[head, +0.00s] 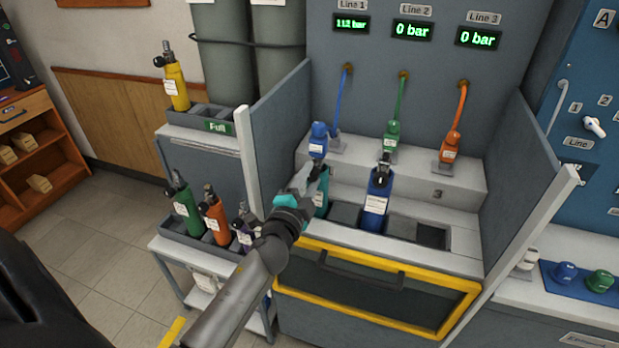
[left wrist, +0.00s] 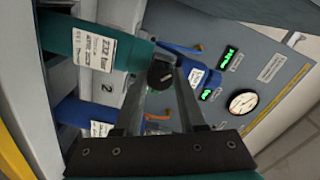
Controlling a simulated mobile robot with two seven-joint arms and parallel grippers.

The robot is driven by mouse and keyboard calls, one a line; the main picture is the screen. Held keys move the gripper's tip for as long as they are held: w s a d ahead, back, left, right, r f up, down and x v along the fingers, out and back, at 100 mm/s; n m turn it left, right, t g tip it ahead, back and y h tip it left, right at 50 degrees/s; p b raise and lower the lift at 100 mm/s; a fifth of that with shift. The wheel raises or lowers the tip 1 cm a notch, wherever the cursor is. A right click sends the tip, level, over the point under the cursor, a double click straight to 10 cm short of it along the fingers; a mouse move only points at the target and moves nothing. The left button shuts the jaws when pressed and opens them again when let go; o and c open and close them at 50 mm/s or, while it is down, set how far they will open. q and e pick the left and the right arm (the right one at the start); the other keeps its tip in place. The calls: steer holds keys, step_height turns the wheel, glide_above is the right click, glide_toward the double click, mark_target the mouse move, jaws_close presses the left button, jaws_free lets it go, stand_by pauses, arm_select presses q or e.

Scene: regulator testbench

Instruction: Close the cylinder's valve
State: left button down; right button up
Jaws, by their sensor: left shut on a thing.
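A teal cylinder (head: 321,205) stands in the first bay of the bench, below the Line 1 display (head: 351,24), which seems to read 112 bar. In the left wrist view the teal cylinder (left wrist: 85,48) lies across the upper left, with a white label. Its round black valve knob (left wrist: 161,75) sits between the fingertips of my left gripper (left wrist: 162,80), which is shut on it. In the head view my left gripper (head: 312,178) reaches the cylinder's top and partly hides it. My right gripper is in neither view.
A blue cylinder (head: 376,200) stands in the neighbouring bay, close by on the right. Blue (head: 318,140), green (head: 390,138) and orange (head: 450,147) regulators hang behind. Grey side panels (head: 283,130) flank the bench. A cart with several cylinders (head: 187,212) stands left.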

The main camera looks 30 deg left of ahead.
arm_select(q)
steer(key=m, duration=0.4)
steer(key=shift+m, duration=0.4)
steer(key=shift+f+m, duration=0.1)
steer(key=shift+m, duration=2.4)
steer(key=shift+c, duration=2.4)
jaws_free()
steer(key=shift+s+d, duration=0.15)
steer(key=shift+s, duration=0.45)
steer(key=b+v, duration=0.2)
steer(key=v, duration=1.2)
